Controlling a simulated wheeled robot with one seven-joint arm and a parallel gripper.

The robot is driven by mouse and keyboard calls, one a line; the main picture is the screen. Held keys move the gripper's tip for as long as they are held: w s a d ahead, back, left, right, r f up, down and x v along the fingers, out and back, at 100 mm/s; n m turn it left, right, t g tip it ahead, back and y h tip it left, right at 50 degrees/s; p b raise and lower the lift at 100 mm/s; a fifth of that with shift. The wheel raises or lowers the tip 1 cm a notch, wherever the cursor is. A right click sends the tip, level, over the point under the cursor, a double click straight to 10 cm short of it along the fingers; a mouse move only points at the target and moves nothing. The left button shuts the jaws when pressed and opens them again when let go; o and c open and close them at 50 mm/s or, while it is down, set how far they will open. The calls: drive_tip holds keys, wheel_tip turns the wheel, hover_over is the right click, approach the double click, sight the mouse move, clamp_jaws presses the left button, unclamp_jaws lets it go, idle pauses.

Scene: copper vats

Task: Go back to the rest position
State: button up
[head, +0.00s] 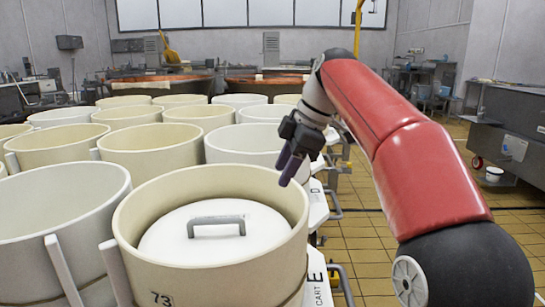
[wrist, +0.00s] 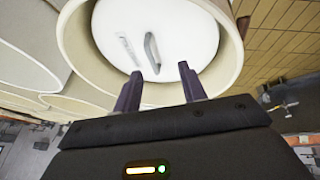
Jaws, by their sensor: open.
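My gripper (head: 289,169) hangs at the right inner rim of the nearest cream vat (head: 205,279), above its rim level as far as I can tell. In the wrist view my gripper (wrist: 160,88) shows two dark purple fingers set well apart with nothing between them. Inside that vat lies a white lid (head: 170,240) with a grey handle (head: 216,224). The lid (wrist: 180,30) and its handle (wrist: 152,52) also show in the wrist view, beyond the fingertips and apart from them. My red arm reaches in from the right.
Several cream and white vats stand close together to the left and behind, including an empty-looking white vat (head: 62,215). Copper vats (head: 160,84) stand at the back. The tiled floor (head: 355,240) between is mostly clear.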

drive_tip(key=s+d+f+m+t+h+b, duration=0.1)
drive_tip(key=s+d+f+m, duration=0.3)
drive_tip(key=s+f+m, duration=0.2)
drive_tip(key=s+d+f+m+t+h+b, duration=0.1)
drive_tip(key=s+d+f+m+h+b, duration=0.1)
drive_tip(key=s+d+f+m, duration=0.2)
drive_tip(key=s+d+f+m+t+h+b, duration=0.1)
drive_tip(key=s+d+f+m+b, duration=0.1)
drive_tip(key=s+d+f+m, duration=0.3)
drive_tip(key=s+f+m, duration=0.4)
drive_tip(key=s+f, duration=0.6)
drive_tip(key=f, duration=0.1)
drive_tip(key=shift+s+f+m+t+h, duration=0.25)
drive_tip(key=shift+s+m+t+h, duration=0.05)
drive_tip(key=shift+s+t, duration=0.1)
